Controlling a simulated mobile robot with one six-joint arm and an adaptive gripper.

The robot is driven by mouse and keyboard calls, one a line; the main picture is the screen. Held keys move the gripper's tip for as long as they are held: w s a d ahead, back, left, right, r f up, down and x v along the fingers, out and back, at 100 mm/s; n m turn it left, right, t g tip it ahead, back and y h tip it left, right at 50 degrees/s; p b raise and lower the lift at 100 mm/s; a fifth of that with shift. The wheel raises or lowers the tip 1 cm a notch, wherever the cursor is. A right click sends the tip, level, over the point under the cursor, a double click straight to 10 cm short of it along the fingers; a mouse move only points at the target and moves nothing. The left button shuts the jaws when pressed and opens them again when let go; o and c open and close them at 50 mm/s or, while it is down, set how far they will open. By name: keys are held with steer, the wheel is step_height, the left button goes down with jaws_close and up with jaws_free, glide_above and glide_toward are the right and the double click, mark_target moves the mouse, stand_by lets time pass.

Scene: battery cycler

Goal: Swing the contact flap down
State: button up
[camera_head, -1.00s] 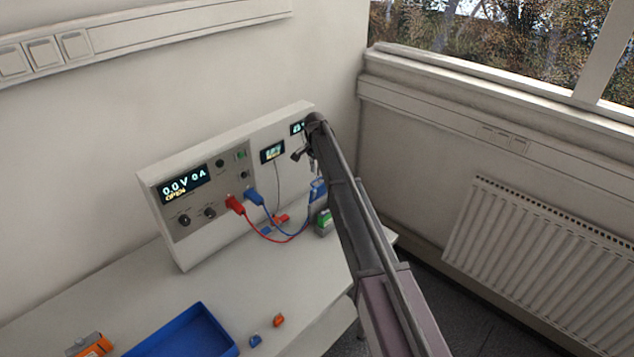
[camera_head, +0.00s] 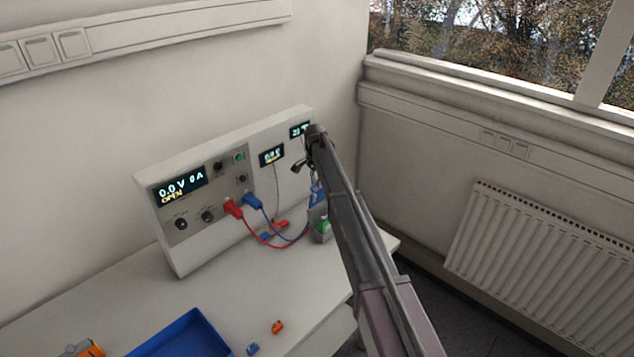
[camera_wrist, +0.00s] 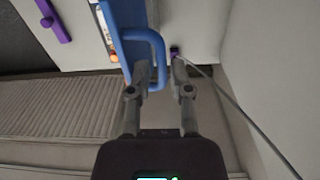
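The blue contact flap (camera_wrist: 128,35) is at the top of the wrist view, with a loop handle (camera_wrist: 160,55) on its right side. My gripper (camera_wrist: 160,68) is open, its two fingertips on either side of the handle's bar, with a gap visible. I cannot tell whether either finger touches it. In the head view, the flap (camera_head: 316,197) shows at the right end of the cycler, partly hidden by my arm. A green-topped block (camera_head: 322,231) sits below it on the bench.
The cycler panel (camera_head: 162,225) reads 0.0 V, 0 A and OPEN. Red (camera_head: 233,208) and blue (camera_head: 252,200) plugs carry cables towards the flap. A blue tray (camera_head: 190,335) and small orange (camera_head: 277,327) and blue pieces lie at the front. A grey cable (camera_wrist: 225,95) runs right of my fingers.

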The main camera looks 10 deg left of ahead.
jaws_close()
steer(key=shift+d, duration=0.2)
steer(key=shift+a, duration=0.15)
steer(key=shift+s, duration=0.2)
